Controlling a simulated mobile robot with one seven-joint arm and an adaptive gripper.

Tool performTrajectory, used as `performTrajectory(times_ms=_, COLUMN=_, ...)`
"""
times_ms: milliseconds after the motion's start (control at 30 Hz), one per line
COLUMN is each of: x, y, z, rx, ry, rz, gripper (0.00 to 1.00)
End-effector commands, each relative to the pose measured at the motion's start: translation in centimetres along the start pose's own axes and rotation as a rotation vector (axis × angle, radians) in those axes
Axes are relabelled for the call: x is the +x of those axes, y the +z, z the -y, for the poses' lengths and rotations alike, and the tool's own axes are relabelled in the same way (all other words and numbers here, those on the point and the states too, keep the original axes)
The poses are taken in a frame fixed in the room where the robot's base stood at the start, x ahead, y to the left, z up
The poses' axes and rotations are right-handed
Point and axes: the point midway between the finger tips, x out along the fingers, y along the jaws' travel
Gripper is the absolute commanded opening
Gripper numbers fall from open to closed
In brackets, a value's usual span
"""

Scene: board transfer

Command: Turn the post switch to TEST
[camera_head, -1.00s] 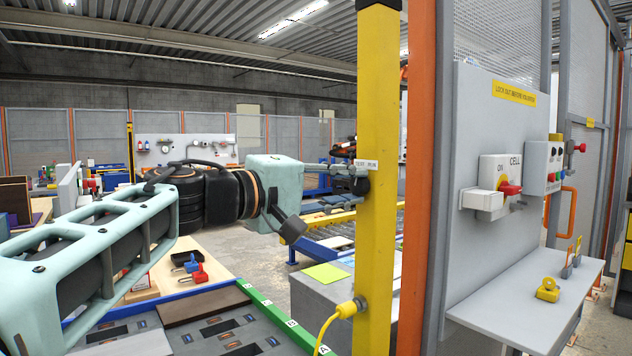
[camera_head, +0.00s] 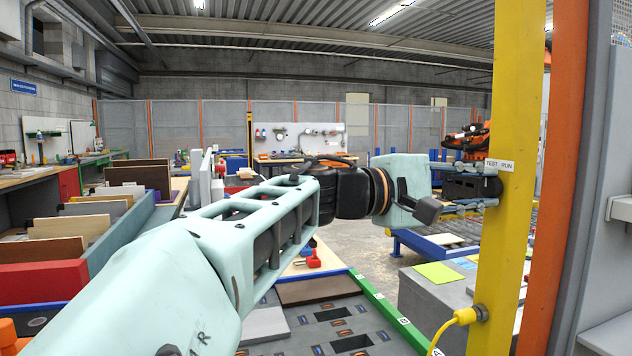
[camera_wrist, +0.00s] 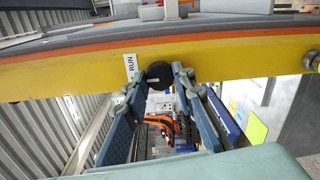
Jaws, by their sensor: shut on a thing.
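The yellow post (camera_head: 514,120) stands right of centre, with a white label (camera_head: 499,165) reading TEST and RUN. Just below the label is the black switch knob (camera_head: 493,187). My gripper (camera_head: 492,196) reaches it from the left and is shut on it. In the wrist view the round black knob (camera_wrist: 158,74) sits between the two fingertips of my gripper (camera_wrist: 160,82), against the yellow post (camera_wrist: 80,78). There only RUN shows on the label (camera_wrist: 131,67); the TEST part is not visible. I cannot tell which way the knob points.
A yellow plug with a cable (camera_head: 467,317) is on the post's lower part. A grey box (camera_head: 432,300) with a green-yellow sheet stands left of the post. An orange upright (camera_head: 568,150) is close on the right. Board racks (camera_head: 110,225) stand at the left.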

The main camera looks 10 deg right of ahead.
Motion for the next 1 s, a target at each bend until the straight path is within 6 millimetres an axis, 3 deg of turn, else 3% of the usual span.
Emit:
performTrajectory(times_ms=100, x=0.0, y=0.1, z=0.1, rx=-0.001, ry=-0.002, rz=0.002, gripper=0.0)
performTrajectory(times_ms=133, x=0.0, y=0.1, z=0.1, rx=-0.001, ry=-0.002, rz=0.002, gripper=0.25)
performTrajectory(times_ms=300, x=0.0, y=0.0, z=0.1, rx=-0.001, ry=-0.001, rz=0.001, gripper=0.42)
performTrajectory(times_ms=667, x=-0.8, y=-0.1, z=0.0, rx=0.0, ry=0.002, rz=-0.003, gripper=0.42)
performTrajectory(times_ms=1000, x=-7.4, y=-0.1, z=-0.1, rx=0.001, ry=0.003, rz=-0.003, gripper=0.42)
